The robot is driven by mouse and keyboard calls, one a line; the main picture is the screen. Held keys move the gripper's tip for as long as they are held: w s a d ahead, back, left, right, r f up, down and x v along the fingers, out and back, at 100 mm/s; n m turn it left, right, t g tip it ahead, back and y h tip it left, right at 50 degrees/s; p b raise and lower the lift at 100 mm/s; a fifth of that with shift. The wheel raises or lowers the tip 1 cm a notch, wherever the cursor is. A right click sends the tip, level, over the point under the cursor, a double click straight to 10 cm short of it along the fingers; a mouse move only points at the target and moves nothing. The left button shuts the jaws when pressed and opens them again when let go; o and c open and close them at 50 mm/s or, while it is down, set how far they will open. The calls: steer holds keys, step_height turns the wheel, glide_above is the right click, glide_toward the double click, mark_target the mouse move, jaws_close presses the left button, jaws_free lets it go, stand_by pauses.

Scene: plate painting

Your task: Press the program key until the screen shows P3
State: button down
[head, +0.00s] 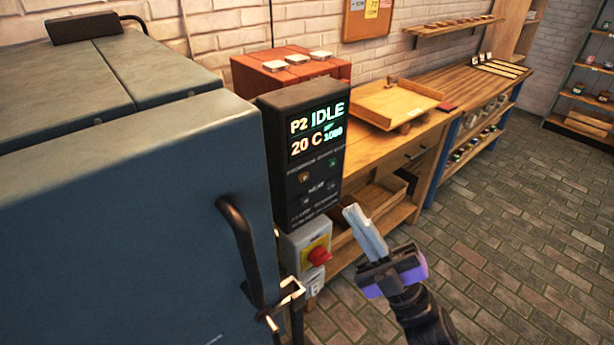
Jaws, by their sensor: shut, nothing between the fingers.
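The black control box (312,190) stands upright at the right side of the large blue-grey kiln (120,230). Its lit screen (318,128) reads P2, IDLE, 20 C and a smaller green number that is hard to read. Several small keys sit below the screen, one with an orange mark and one with a green mark; their labels are too small to read, so I cannot tell which is the program key. My gripper (352,212) is shut and empty, just right of the box's lower part. I cannot tell whether its tip touches the box.
A red stop knob (319,256) on a yellow plate sits below the control box. A wooden workbench (420,135) with a tray (397,102) stands behind. The brick floor at right is clear.

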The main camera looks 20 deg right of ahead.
steer(key=w+a+b, duration=0.2)
steer(key=w, duration=0.6)
steer(key=shift+a+b, duration=0.3)
steer(key=shift+a, duration=0.1)
steer(key=shift+w, duration=0.2)
stand_by(1.6)
steer(key=shift+w+a+b, duration=0.15)
steer(key=shift+w+b, duration=0.15)
steer(key=shift+w+a, duration=0.1)
steer(key=shift+w, duration=0.25)
stand_by(0.7)
steer(key=shift+s, duration=0.1)
steer(key=shift+s+d, duration=0.25)
steer(key=shift+s, duration=0.4)
steer(key=shift+s, duration=0.1)
steer(key=shift+s+d+p, duration=0.25)
steer(key=shift+s, duration=0.5)
steer(key=shift+s+d+p, duration=0.25)
steer(key=shift+s+d, duration=0.05)
steer(key=shift+s, duration=0.5)
steer(key=shift+s+d+p, duration=0.25)
steer(key=shift+s, duration=0.5)
